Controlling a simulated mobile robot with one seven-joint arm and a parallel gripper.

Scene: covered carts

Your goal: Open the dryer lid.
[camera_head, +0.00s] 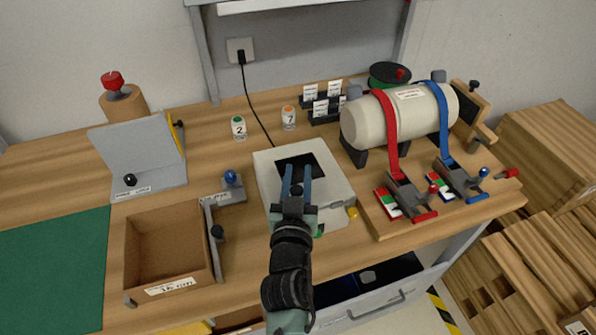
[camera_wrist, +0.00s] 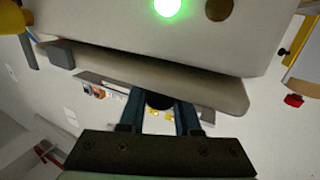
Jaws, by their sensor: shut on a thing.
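The dryer (camera_head: 335,212) is a white box with a dark window in its lid (camera_head: 268,172), near the middle of the bench. My gripper (camera_head: 297,180) reaches over the dryer's front and top from the near side. In the wrist view my gripper (camera_wrist: 160,103) is shut on a dark round knob (camera_wrist: 159,99) at the lid's edge. The dryer's body and its lit green light (camera_wrist: 167,6) fill the top of that view. In the head view my gripper hides the knob. The lid looks nearly level there; I cannot tell whether it is slightly raised.
An open wooden box (camera_head: 170,245) and a hinged grey stand (camera_head: 145,155) are to the left. A strapped white cylinder (camera_head: 400,115) and clamps (camera_head: 410,197) are close on the right. Numbered jars (camera_head: 239,128) stand behind. A drawer (camera_head: 375,305) stands open below the bench.

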